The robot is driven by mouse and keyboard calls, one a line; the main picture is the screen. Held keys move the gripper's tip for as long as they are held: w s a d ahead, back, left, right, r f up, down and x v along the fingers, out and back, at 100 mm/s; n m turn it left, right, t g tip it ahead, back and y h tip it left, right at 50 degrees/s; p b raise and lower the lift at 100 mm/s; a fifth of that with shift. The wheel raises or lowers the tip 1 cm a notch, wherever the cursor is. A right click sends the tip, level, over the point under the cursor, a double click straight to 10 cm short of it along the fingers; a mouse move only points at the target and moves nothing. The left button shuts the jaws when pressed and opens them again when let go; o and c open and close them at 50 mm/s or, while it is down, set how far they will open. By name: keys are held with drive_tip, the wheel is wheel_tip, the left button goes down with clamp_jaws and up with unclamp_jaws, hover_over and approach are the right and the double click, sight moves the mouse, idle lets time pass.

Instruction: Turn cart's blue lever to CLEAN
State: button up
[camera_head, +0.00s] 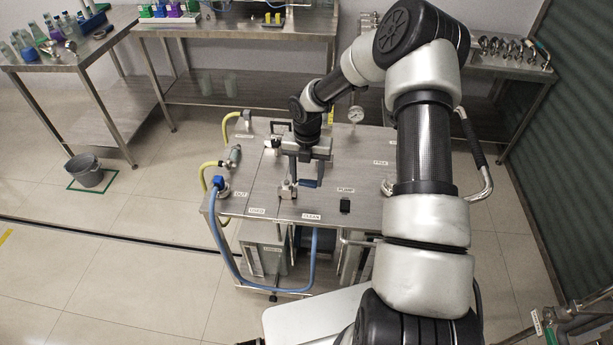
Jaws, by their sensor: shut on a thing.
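The steel cart (262,190) stands in the middle of the head view. A small metal valve (288,191) sits near its front edge, with the blue lever (311,184) beside it, partly hidden by my gripper. My gripper (306,178) reaches down from above and is shut on the blue lever. The CLEAN label (311,217) lies at the front edge, right of the valve. Another label, apparently USED (257,211), lies to the left. The lever's exact angle is hard to tell.
A blue hose (236,275) loops from the cart's left corner below its front. A gauge (356,114) and black box (345,206) are on the cart top. Benches with glassware stand behind. A grey bucket (84,171) is on the left floor, which is mostly clear.

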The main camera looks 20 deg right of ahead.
drive_tip(key=shift+s+d+f+n, duration=0.2)
drive_tip(key=shift+d+f+n, duration=0.2)
drive_tip(key=shift+d, duration=0.05)
drive_tip(key=o, duration=1.3)
drive_tip(key=shift+o, duration=0.4)
drive_tip(key=shift+w, duration=0.1)
drive_tip(key=shift+w+r, duration=0.1)
wheel_tip(320, 180, up, 18)
drive_tip(key=shift+a+f, duration=0.15)
drive_tip(key=shift+f, duration=0.1)
